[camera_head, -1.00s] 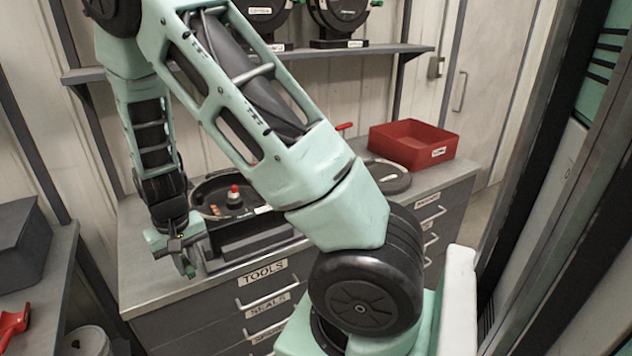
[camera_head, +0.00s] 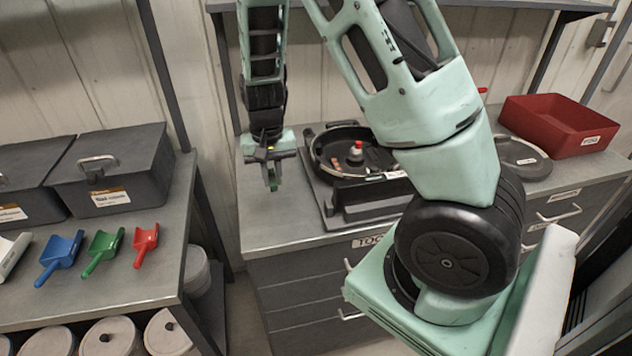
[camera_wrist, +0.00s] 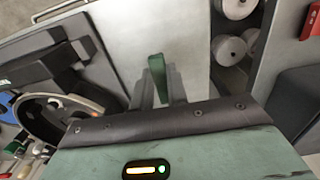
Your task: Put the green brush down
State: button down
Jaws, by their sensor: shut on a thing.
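The green brush (camera_wrist: 157,76) shows in the wrist view as a narrow green piece between my two fingers. My gripper (camera_wrist: 161,92) is shut on it. In the head view my gripper (camera_head: 270,178) points down over the left part of the grey cabinet top (camera_head: 262,222), left of the round black seed meter. Only a little green shows at its fingers there, and most of the brush is hidden. I cannot tell how far the brush is above the surface.
The seed meter (camera_head: 330,160) sits in a dark stand, with a red-topped part inside. A red bin (camera_head: 560,127) stands at the back right. On the left bench lie blue (camera_head: 60,252), green (camera_head: 104,247) and red (camera_head: 146,241) scoops before dark boxes (camera_head: 112,170).

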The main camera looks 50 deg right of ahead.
aim_at(277, 215)
notch_tip(277, 215, down, 10)
jog(key=shift+r+p, duration=0.15)
jog(key=shift+p, duration=0.45)
jog(key=shift+f, duration=0.2)
jog(key=c, duration=1.4)
grip_release()
jog(key=shift+r, duration=0.1)
